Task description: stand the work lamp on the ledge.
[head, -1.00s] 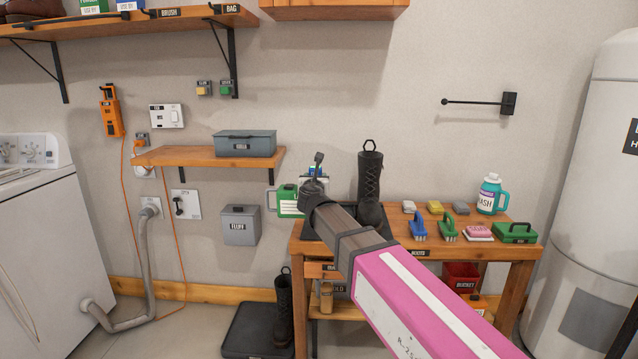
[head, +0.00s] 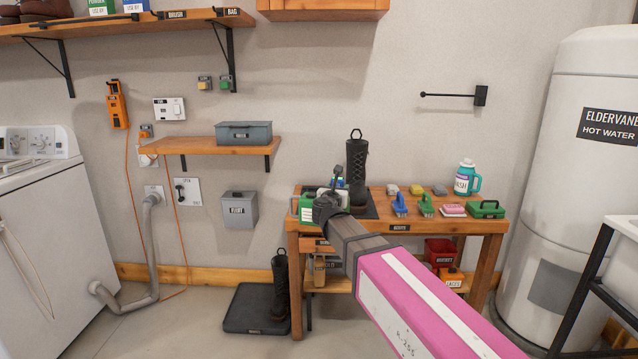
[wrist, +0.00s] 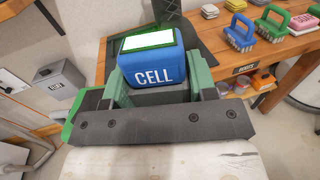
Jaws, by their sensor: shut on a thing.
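The work lamp appears to be the green-framed thing (head: 307,210) with a white panel in my gripper (head: 327,206). In the wrist view its blue block marked CELL (wrist: 153,72) sits between green parts, right in front of the dark gripper bar. My gripper is shut on it, in front of the workbench's left end. Its lower part is mostly hidden in the wrist view. The ledge (head: 170,147) is a small wooden wall shelf, left of and higher than my gripper. A grey case (head: 244,133) stands on its right half; its left part is bare.
The workbench (head: 440,226) holds a tall black boot (head: 357,172), brushes, sponges and a teal bottle (head: 465,178). A grey box (head: 240,209) hangs below the ledge. An orange corded device (head: 117,104) hangs left of it. Another boot (head: 280,290) stands on a floor tray (head: 245,312).

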